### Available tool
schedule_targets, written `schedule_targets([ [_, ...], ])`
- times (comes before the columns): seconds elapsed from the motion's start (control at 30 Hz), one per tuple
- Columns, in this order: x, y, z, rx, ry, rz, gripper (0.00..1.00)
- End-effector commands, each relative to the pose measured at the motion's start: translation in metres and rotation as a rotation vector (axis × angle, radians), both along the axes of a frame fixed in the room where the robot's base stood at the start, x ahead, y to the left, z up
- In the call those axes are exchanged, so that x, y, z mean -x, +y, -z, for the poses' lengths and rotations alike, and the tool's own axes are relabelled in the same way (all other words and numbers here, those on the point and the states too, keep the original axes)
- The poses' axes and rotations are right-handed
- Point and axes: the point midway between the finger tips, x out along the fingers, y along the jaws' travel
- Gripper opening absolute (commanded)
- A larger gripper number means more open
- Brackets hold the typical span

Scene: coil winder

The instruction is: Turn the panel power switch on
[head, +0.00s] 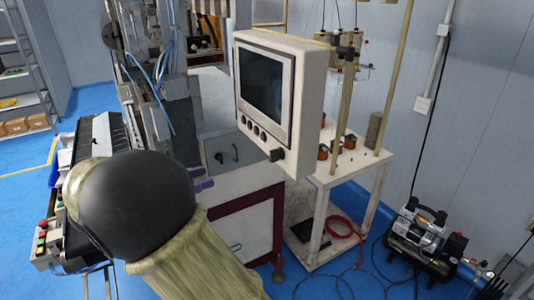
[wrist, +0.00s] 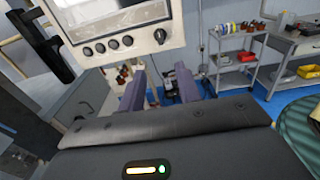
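The control panel (head: 310,85) is a pale box with a dark screen (head: 262,82). The larger black rotary switch (head: 277,155) sits at its lower right corner, past a row of small dark knobs (head: 250,126). In the wrist view the switch (wrist: 160,36) is at the upper middle, with a small pointer mark I cannot read clearly. My gripper (wrist: 159,72) has two purple fingers spread apart with nothing between them. It is below the switch in the wrist view and not touching it. In the head view my gripper (head: 205,178) is left of and below the switch, partly hidden by my arm.
The winder machine (head: 150,90) stands left of the panel. A pale cart (head: 345,180) with spools stands behind the panel to the right. Shelving (wrist: 237,60) shows in the wrist view.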

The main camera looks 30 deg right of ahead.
Motion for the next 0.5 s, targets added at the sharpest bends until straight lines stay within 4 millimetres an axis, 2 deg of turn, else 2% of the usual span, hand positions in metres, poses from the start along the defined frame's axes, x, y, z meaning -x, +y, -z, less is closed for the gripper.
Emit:
schedule_targets([
  [0.33,0.000,0.002,-0.004,0.021,0.001,0.001,0.34],
  [0.5,-0.001,-0.007,-0.005,0.019,0.000,0.002,0.34],
])
